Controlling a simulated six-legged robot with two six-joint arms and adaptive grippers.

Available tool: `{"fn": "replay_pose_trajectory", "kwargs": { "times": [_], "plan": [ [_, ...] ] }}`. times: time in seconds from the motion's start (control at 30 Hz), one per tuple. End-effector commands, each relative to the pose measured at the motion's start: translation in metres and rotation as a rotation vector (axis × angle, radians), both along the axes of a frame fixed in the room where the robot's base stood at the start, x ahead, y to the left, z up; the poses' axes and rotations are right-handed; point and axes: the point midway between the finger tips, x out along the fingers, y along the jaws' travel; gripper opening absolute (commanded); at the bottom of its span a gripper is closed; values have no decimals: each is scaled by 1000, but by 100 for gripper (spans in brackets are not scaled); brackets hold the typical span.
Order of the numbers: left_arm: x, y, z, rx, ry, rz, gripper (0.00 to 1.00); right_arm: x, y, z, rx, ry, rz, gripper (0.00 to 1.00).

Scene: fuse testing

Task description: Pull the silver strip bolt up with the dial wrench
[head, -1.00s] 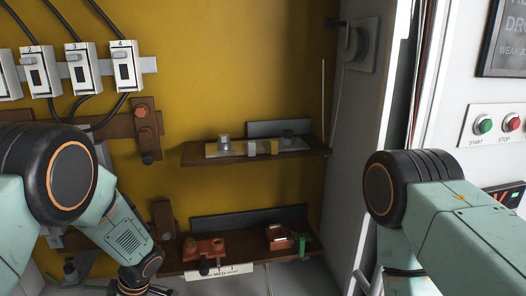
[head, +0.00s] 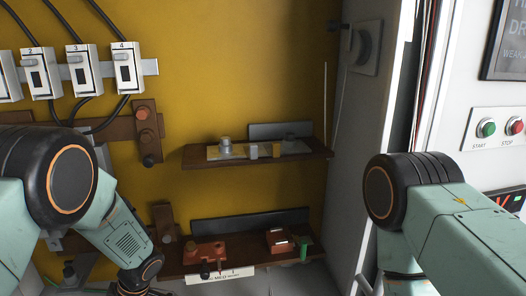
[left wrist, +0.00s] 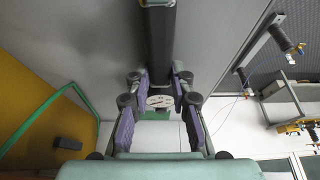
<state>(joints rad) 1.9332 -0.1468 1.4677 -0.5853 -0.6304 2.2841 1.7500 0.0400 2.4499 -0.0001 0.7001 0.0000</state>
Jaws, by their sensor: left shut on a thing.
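In the left wrist view my left gripper (left wrist: 160,78) has its two purple-padded fingers on either side of a dark long-shafted tool with a pale round dial-like face, which looks like the dial wrench (left wrist: 158,45). The gripper is shut on it. In the head view my left arm bends down at the lower left, and its gripper is out of frame. A pale strip (head: 238,154) with a silver bolt (head: 225,143) lies on the upper brown shelf; it looks like the silver strip. Whether the wrench touches any bolt cannot be seen. My right gripper is out of view.
The upper shelf (head: 190,162) and a lower shelf with a red block (head: 205,252) and a green piece (head: 303,250) stick out from the yellow panel. Brown bars with bolts (head: 147,128) hang at left below switches (head: 124,66). START and STOP buttons are at right.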

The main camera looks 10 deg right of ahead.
Motion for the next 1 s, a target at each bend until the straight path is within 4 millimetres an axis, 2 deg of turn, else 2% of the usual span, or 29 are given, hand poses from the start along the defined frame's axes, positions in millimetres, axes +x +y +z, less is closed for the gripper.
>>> {"fn": "replay_pose_trajectory", "kwargs": {
  "times": [0.37,1.0],
  "plan": [
    [1,0,8,0,-2,0,0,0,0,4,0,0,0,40],
    [1,0,61,0,-2,0,0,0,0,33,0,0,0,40]
  ]
}}
